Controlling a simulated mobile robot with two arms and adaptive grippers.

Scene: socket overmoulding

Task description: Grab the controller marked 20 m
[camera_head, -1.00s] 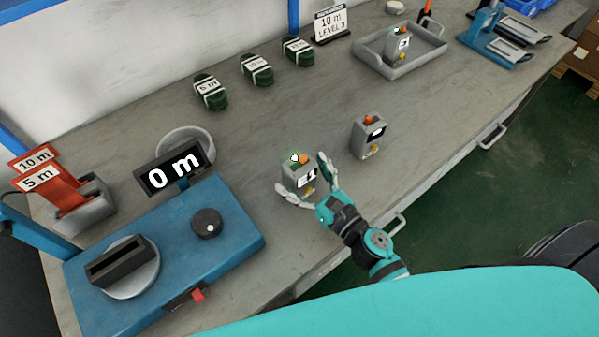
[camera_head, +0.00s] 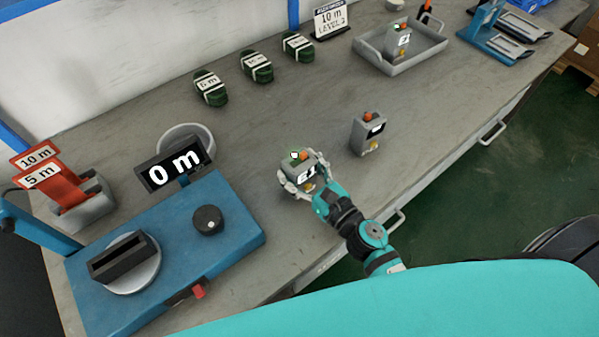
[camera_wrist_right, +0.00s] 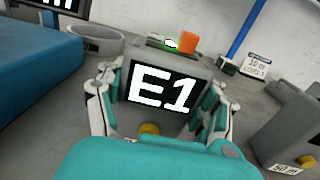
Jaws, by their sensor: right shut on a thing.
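A grey controller (camera_head: 307,172) stands on the bench in front of me, with an orange button and a green light on top. Its screen reads E1, clear in the right wrist view (camera_wrist_right: 160,88), with a yellow knob below. My right gripper (camera_head: 303,184) is shut on it, one finger on each side. Any length mark on it is hidden or unreadable. A second grey controller (camera_head: 368,134) stands to the right, apart from the gripper; its label seems to read 50 m in the wrist view (camera_wrist_right: 287,168). My left gripper is not in view.
A third controller (camera_head: 398,42) sits in a grey tray (camera_head: 430,56) at the back. Several green coils (camera_head: 257,67) lie along the bench's far side. A blue machine (camera_head: 232,226) with a 0 m display (camera_head: 174,170) is at the left. The bench between coils and controllers is clear.

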